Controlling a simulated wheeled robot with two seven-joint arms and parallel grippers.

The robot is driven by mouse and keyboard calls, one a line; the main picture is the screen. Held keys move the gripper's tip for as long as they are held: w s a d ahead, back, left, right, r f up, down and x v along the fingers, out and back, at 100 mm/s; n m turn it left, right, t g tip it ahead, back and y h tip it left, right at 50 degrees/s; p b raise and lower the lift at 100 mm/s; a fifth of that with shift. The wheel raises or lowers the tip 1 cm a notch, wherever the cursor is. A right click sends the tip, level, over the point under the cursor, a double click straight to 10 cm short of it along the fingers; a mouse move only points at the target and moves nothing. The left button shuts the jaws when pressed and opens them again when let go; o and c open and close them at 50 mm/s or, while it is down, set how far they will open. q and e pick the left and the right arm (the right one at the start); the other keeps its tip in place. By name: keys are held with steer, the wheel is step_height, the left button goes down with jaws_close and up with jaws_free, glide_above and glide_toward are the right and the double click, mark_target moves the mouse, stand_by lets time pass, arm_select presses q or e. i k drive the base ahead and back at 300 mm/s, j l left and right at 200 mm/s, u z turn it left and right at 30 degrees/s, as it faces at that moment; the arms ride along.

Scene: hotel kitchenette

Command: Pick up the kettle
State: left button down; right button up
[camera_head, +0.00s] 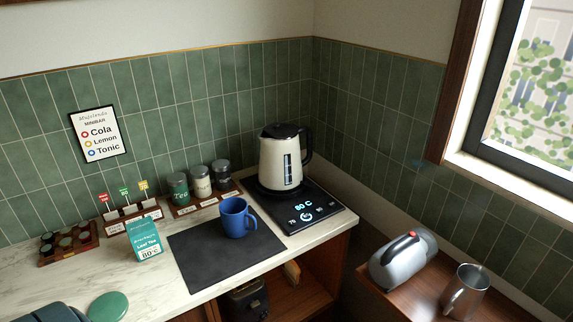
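The cream kettle (284,161), with a black lid, a dark level window and a black handle on its right side, stands upright at the back right of the marble counter. It rests on the rear of a black base (318,204), whose lit display reads 80 C. Neither of my grippers shows in the head view.
A blue mug (234,217) stands on a dark mat (207,262), in front of the kettle and to its left. Canisters (201,182) and a teal tea box (145,241) are further left. A grey appliance (392,269) and metal mug (467,292) occupy a wooden surface at right.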

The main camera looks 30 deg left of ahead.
mark_target(281, 165)
steer(key=u, duration=1.45)
steer(key=i+z, duration=0.15)
steer(key=i+j, duration=0.05)
